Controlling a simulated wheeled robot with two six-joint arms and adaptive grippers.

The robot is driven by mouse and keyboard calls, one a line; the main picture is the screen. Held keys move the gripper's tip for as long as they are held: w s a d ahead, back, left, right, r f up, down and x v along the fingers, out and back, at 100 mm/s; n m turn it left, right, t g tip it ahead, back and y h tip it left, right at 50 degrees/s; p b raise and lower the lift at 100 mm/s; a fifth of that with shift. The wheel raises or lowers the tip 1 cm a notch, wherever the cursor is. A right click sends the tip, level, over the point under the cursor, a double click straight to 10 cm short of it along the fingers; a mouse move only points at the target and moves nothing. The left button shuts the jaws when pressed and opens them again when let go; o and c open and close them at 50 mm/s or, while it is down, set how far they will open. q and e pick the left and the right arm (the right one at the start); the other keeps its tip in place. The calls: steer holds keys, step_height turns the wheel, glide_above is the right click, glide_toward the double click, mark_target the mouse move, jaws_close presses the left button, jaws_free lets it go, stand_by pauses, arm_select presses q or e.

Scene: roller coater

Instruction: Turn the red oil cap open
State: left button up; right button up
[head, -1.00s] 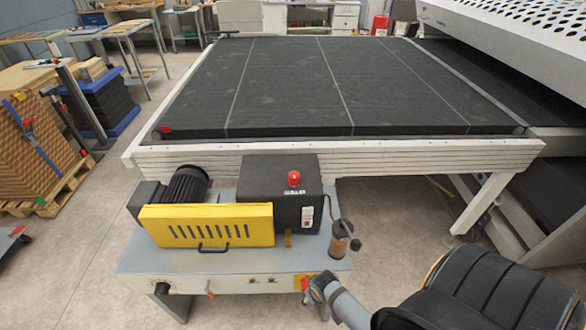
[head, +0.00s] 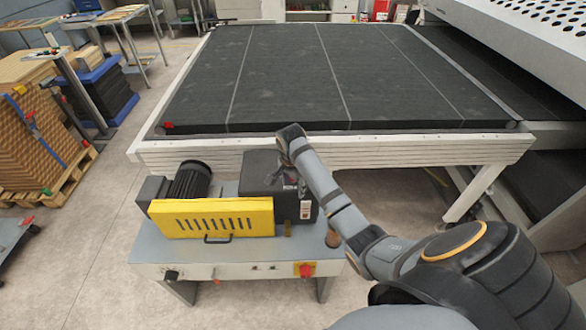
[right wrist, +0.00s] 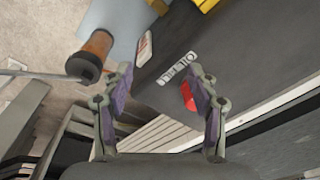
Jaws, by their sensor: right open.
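The red oil cap (right wrist: 187,96) shows in the right wrist view, partly hidden behind one finger of my right gripper (right wrist: 161,75). It sits on top of a black box (right wrist: 222,50), beside a white label (right wrist: 178,69). The right gripper is open, and the cap lies close to the inner side of its right-hand finger. In the head view my right gripper (head: 287,178) hangs over the black box (head: 258,172) and hides the cap. My left gripper is not in view.
An amber cylinder with a dark top (right wrist: 96,52) stands beside the box. A yellow guard (head: 211,219) and a black motor (head: 190,180) are to the left. A red knob on yellow (head: 305,270) is on the front panel. The large black bed (head: 300,80) lies behind.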

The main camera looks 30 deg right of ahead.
steer(key=w+d+r+m, duration=0.1)
steer(key=w+r+m, duration=0.1)
steer(key=w+d+r+m, duration=0.1)
steer(key=w+r+m, duration=0.1)
steer(key=r+m, duration=0.1)
steer(key=w+d+r+m+g+y, duration=0.1)
steer(key=w+d+r+m, duration=0.1)
steer(key=r+m, duration=0.1)
steer(key=shift+w+d+r, duration=0.1)
steer(key=shift+w+r, duration=0.15)
steer(key=shift+w, duration=0.1)
steer(key=shift+s+f, duration=0.1)
steer(key=shift+f, duration=0.1)
step_height(320, 180, down, 10)
steer(key=shift+r+p, duration=0.1)
steer(key=shift+p, duration=0.85)
steer(key=c, duration=1.2)
